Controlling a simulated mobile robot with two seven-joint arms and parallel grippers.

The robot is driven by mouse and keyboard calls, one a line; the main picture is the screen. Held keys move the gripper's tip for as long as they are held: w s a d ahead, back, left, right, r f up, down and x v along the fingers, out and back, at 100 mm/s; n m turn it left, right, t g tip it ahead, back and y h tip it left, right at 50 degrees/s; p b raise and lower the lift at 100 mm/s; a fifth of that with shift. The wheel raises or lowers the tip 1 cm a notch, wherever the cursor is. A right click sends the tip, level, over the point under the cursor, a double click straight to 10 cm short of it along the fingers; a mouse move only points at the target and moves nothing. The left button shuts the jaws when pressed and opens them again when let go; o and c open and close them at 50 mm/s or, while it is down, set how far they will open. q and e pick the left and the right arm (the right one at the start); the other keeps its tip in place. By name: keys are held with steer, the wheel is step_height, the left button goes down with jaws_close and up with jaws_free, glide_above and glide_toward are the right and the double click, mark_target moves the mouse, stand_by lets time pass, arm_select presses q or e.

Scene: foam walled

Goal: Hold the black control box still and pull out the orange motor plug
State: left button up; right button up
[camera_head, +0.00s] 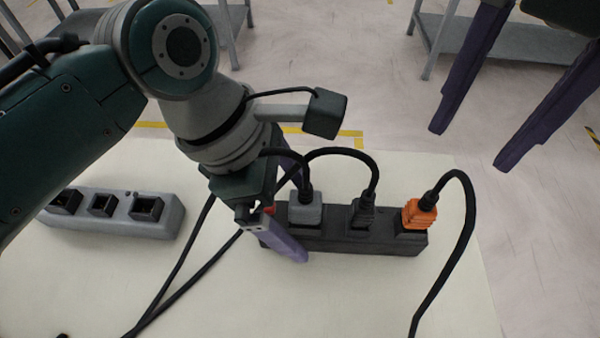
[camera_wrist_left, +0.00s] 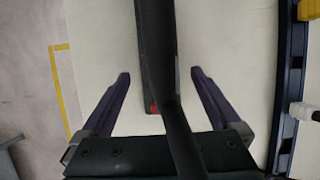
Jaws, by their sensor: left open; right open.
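The black control box (camera_head: 340,238) lies on the pale table. The orange motor plug (camera_head: 419,213) sits in its right end, with a black cable arching to the right and down. A grey plug (camera_head: 305,211) and a black plug (camera_head: 363,213) sit in the same box. My left gripper (camera_head: 296,215) is open at the box's left end, one finger on the near side, the other partly hidden behind. In the left wrist view the box (camera_wrist_left: 150,60) lies between the open fingers (camera_wrist_left: 160,76), with visible gaps. My right gripper (camera_head: 468,148) is open and empty, up at the right.
A grey block with black sockets (camera_head: 165,228) lies at the left of the table. Black cables run across the table and pass close to my left gripper. The left wrist view shows a dark blue rail (camera_wrist_left: 288,90) at the right. Grey shelves (camera_head: 490,38) stand behind.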

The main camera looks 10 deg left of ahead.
arm_select(q)
steer(key=shift+d+f, duration=0.15)
steer(key=shift+f, duration=0.15)
